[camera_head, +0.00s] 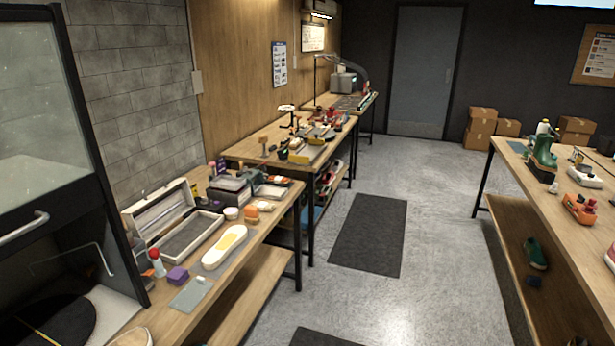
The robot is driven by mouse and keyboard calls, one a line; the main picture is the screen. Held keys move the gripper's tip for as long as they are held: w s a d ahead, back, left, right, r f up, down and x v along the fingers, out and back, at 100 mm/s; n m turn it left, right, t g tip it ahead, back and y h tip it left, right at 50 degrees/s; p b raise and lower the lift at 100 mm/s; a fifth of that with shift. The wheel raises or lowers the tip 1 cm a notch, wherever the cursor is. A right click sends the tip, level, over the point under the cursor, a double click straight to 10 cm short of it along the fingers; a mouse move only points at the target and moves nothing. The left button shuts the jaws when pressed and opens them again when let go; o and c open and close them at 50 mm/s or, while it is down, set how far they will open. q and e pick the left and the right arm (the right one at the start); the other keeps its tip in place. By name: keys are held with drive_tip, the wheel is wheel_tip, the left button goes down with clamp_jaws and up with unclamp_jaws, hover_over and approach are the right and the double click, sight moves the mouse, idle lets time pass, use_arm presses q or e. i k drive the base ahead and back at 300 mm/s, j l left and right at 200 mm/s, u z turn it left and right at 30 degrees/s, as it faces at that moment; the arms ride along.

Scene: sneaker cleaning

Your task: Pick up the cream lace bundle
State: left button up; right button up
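I cannot pick out a cream lace bundle for certain; the small items on the benches are too small to tell apart. A pale item (133,338) at the bottom left is cut off by the picture edge, and I cannot tell what it is. Neither my left nor my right gripper is in view.
More benches stand behind. A right bench (522,190) holds a green boot (543,152). The aisle floor with dark mats (367,235) is clear.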

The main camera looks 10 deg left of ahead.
sight(263, 206)
drive_tip(key=i+l+u, duration=0.1)
drive_tip(key=i+u, duration=0.2)
drive_tip(key=i+l+u, duration=0.15)
drive_tip(key=i+u, duration=0.15)
drive_tip(key=i, duration=0.2)
drive_tip(key=i+l+u, duration=0.65)
drive_tip(key=u, duration=0.15)
drive_tip(key=i+l+u, duration=0.3)
drive_tip(key=l+u, duration=0.2)
drive_tip(key=j, duration=0.1)
